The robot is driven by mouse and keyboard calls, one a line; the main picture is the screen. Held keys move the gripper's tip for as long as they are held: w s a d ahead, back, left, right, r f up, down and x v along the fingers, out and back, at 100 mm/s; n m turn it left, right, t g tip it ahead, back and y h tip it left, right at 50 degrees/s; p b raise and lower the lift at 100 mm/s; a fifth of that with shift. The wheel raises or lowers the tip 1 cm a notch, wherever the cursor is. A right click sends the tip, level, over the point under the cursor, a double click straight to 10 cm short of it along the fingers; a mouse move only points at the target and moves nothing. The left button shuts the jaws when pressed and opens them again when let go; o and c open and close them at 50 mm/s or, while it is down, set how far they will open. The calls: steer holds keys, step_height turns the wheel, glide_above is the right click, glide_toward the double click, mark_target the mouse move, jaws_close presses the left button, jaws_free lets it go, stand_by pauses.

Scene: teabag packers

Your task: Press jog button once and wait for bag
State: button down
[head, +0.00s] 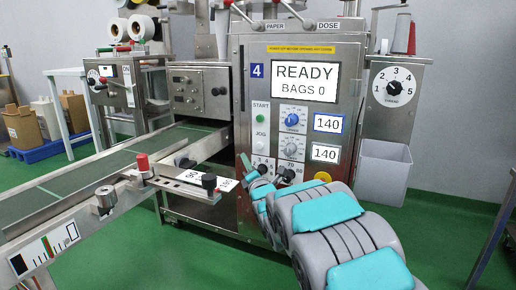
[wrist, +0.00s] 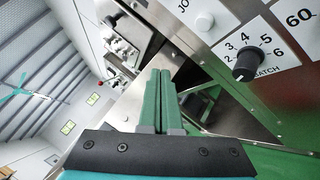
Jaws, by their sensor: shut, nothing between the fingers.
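The packing machine (head: 245,60) has a steel front panel. Its display (head: 304,84) reads READY, BAGS 0. The white JOG button (head: 260,146) sits below the green START button (head: 260,119). In the wrist view the JOG button (wrist: 204,21) is at the top, above a black knob on a numbered dial. My gripper (wrist: 160,78) is shut and empty, its green fingers together, below and left of the button and apart from it. No bag shows at the outlet.
Black knobs (head: 287,174) and a yellow button (head: 322,177) lie close to my arm. A green conveyor (head: 95,183) with a steel rail runs to the left. A grey bin (head: 383,168) hangs at the right. Green floor is open at the right.

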mark_target(260, 146)
steer(key=shift+w+d+p, duration=0.5)
steer(key=shift+w, duration=0.9)
steer(key=shift+w+d+p, duration=0.55)
steer(key=shift+w, duration=0.8)
steer(key=shift+w+d+p, duration=0.5)
steer(key=shift+w, duration=0.9)
steer(key=shift+w+d, duration=0.1)
steer(key=shift+w+b, duration=0.3)
steer(key=shift+b, duration=0.15)
